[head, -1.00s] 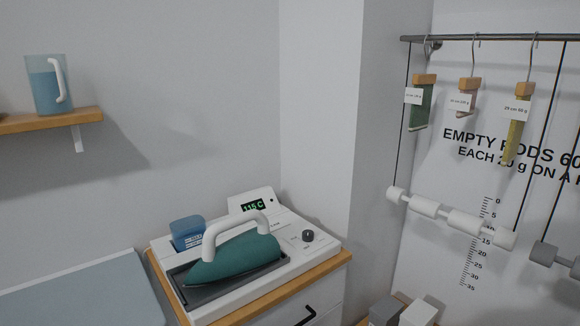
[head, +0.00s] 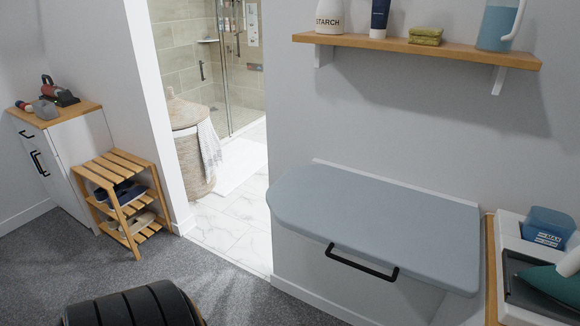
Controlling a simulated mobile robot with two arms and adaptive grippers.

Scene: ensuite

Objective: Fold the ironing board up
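The ironing board (head: 385,215) has a blue-grey padded top with a rounded left end. It lies flat, folded out from the wall, with a white strip (head: 400,183) along its wall edge. A black bar handle (head: 360,262) is at its front edge, over a white front (head: 330,285). The handle is free, with nothing touching it. Neither gripper shows in the head view.
A wall shelf (head: 440,50) with a starch bottle (head: 329,16), a tube, cloths and a blue jug (head: 497,25) hangs above the board. The iron (head: 555,285) and its station stand close right. A slatted rack (head: 125,200) stands left.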

